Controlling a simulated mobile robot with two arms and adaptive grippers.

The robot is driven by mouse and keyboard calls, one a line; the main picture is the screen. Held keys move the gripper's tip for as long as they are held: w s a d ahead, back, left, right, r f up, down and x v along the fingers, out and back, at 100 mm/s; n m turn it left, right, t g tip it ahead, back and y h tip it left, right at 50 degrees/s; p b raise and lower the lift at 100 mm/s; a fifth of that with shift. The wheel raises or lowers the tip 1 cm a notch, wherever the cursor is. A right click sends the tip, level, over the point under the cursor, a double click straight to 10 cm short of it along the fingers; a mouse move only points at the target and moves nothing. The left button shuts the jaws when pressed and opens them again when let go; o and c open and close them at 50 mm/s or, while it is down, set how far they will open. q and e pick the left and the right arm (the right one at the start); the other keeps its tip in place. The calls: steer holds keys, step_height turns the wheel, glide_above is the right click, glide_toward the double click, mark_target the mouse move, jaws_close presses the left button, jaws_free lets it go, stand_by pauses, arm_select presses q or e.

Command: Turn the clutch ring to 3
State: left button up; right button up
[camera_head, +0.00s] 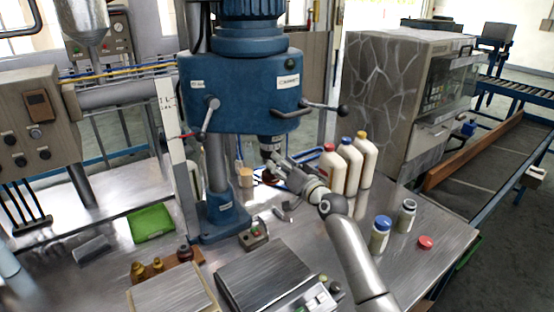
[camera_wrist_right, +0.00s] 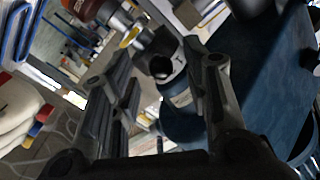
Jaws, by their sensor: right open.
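The blue drill press (camera_head: 240,85) stands on the metal table. A dark-and-light ringed collar (camera_head: 270,143) hangs under its head; this looks like the clutch ring, but its numbers are too small to read. My right gripper (camera_head: 272,160) is just below and beside this collar. In the right wrist view my right gripper (camera_wrist_right: 165,90) is open, its two fingers apart. A grey collar with a dark mark (camera_wrist_right: 160,62) shows in the gap between them, above a blue part with a white scale (camera_wrist_right: 180,99). I cannot tell whether a finger touches it. My left gripper is out of view.
Cream bottles (camera_head: 334,170) with red, blue and yellow caps stand right of my gripper. Two small jars (camera_head: 380,238) and a red lid (camera_head: 425,243) are farther right. The press's lever handles (camera_head: 323,106) stick out above my gripper.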

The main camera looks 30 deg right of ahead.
steer(key=w, duration=0.2)
steer(key=shift+w, duration=0.35)
steer(key=shift+c, duration=0.4)
steer(key=c, duration=0.5)
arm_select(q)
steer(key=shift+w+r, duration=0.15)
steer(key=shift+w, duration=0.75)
arm_select(e)
jaws_close()
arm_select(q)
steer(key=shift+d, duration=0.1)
